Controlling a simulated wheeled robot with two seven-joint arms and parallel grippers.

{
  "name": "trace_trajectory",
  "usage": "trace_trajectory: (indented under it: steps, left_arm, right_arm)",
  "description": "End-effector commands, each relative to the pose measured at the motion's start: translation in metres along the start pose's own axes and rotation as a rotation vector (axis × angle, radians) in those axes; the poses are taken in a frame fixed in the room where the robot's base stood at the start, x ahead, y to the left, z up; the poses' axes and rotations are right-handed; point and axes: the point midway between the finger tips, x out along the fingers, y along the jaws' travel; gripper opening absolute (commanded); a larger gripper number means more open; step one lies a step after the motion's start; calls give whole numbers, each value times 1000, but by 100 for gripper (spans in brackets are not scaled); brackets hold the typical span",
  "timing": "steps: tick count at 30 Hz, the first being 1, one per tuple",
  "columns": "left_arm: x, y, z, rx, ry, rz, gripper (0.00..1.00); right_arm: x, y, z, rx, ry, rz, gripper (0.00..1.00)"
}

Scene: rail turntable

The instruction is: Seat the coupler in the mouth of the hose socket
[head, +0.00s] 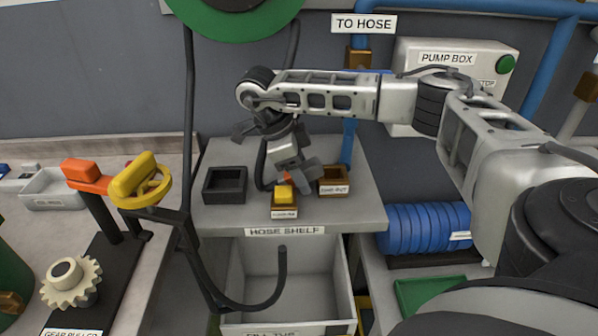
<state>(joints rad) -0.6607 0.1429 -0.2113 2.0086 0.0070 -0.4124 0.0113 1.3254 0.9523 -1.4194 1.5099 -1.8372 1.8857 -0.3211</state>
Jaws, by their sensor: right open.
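My right gripper (290,183) reaches down over the hose shelf (365,212), with its jaws open. A small yellow block (284,194), which may be the coupler, sits in a small brown holder at the shelf's front, just below the jaws. I cannot tell whether the fingers touch it; the gripper partly covers its top. The holder's label is too small to read. A black square open-topped box (212,196) stands to the left on the shelf. I cannot tell which thing is the hose socket. My left gripper is not in view.
A brown open box (334,189) stands right of the gripper. A black hose (189,120) hangs at the left and curves up before a grey bin (305,262) below the shelf. A yellow-handled tool (142,181) and a gear (70,284) are at the left.

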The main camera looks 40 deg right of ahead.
Motion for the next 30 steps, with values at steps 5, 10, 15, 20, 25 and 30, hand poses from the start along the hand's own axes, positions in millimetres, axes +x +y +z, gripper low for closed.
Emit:
trace_trajectory:
  steps: [5,10,15,20,25,30]
  left_arm:
    - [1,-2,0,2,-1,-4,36]
    - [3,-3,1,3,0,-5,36]
    - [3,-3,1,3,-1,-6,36]
    - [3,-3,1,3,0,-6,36]
    - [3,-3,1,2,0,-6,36]
    - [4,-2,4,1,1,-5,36]
  right_arm:
    - [9,0,0,-1,0,-1,56]
    - [9,0,0,-1,0,-1,51]
    - [8,0,0,-1,0,-1,4]
    - [8,0,0,0,-1,-1,0]
    - [6,0,0,0,-2,-2,0]
    - [-4,0,-4,0,-4,-3,0]
